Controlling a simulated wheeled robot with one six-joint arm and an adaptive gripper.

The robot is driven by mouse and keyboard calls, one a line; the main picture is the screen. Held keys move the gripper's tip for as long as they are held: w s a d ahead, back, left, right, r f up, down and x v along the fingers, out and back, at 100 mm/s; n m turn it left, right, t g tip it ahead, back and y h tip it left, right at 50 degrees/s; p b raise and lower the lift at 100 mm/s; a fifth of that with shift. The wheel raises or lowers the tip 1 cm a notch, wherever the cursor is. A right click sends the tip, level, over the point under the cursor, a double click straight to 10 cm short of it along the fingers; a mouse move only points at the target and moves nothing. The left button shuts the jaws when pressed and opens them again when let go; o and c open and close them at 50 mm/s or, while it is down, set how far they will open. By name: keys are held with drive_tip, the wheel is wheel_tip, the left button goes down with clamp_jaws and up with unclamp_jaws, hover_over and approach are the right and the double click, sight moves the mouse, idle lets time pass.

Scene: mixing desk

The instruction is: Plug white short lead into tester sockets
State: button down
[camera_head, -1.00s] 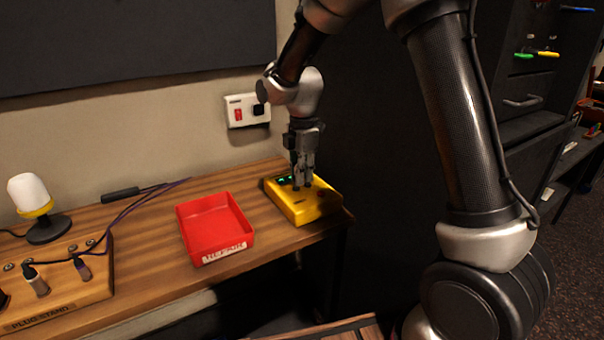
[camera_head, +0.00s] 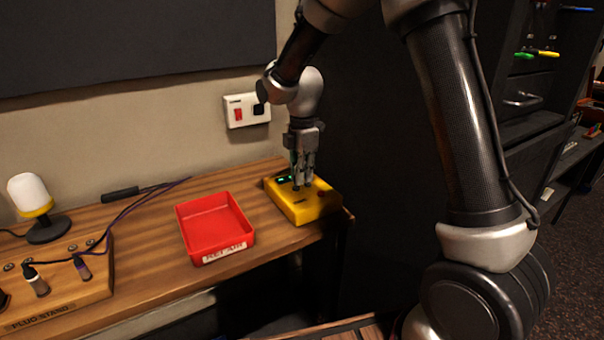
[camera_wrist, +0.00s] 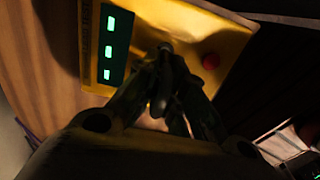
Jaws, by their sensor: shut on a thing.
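The yellow tester (camera_head: 316,207) sits at the right end of the wooden desk, and its body also fills the upper wrist view (camera_wrist: 222,32). It has a dark panel with lit green displays (camera_wrist: 111,23) and a red button (camera_wrist: 210,61). My gripper (camera_head: 303,184) points down at the tester's top. In the wrist view my gripper (camera_wrist: 168,100) is shut on a dark, slim plug-like piece (camera_wrist: 166,76) over the tester's face. I cannot tell whether this piece is inside a socket; the fingers and shadow hide it. No white cable can be made out.
A red tray (camera_head: 212,226) labelled REPAIR stands left of the tester. A wooden plug stand (camera_head: 70,290) with plugs and dark leads, and a white-domed lamp (camera_head: 34,195), are at the left. A wall switch (camera_head: 246,111) is behind the arm. Desk wood between tray and stand is mostly clear.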

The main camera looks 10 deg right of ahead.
drive_tip(key=shift+f, duration=0.55)
drive_tip(key=c, duration=1.4)
unclamp_jaws()
wheel_tip(320, 180, up, 12)
drive_tip(key=shift+f, duration=0.1)
